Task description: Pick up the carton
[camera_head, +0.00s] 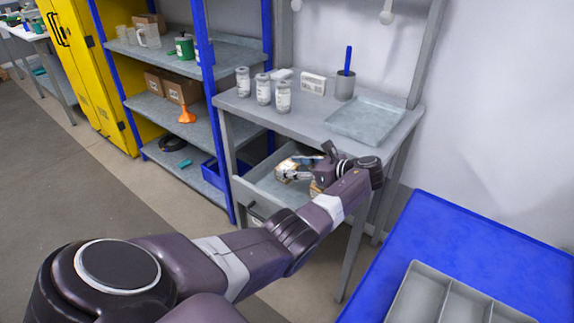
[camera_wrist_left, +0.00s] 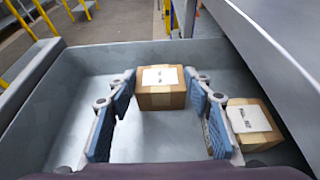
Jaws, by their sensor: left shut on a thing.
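A small brown carton (camera_wrist_left: 161,97) with a white label lies between the blue-padded fingers of my left gripper (camera_wrist_left: 162,90) in the left wrist view. My left gripper is shut on this carton, inside the open grey drawer (camera_wrist_left: 75,115). In the head view, the carton (camera_head: 287,168) shows partly behind the fingers of my left gripper (camera_head: 299,167). A second labelled carton (camera_wrist_left: 247,128) is in the drawer, just right of the right finger. Whether the held carton touches the drawer floor is hard to tell. My right gripper is out of view.
The grey workbench top (camera_head: 300,122) stands above the drawer and bears white jars (camera_head: 263,90), a small white box (camera_head: 313,84), a cup with a blue tool (camera_head: 345,86) and a shallow tray (camera_head: 365,121). Blue-framed shelves (camera_head: 208,100) are left; a blue surface (camera_head: 460,255) is at front right.

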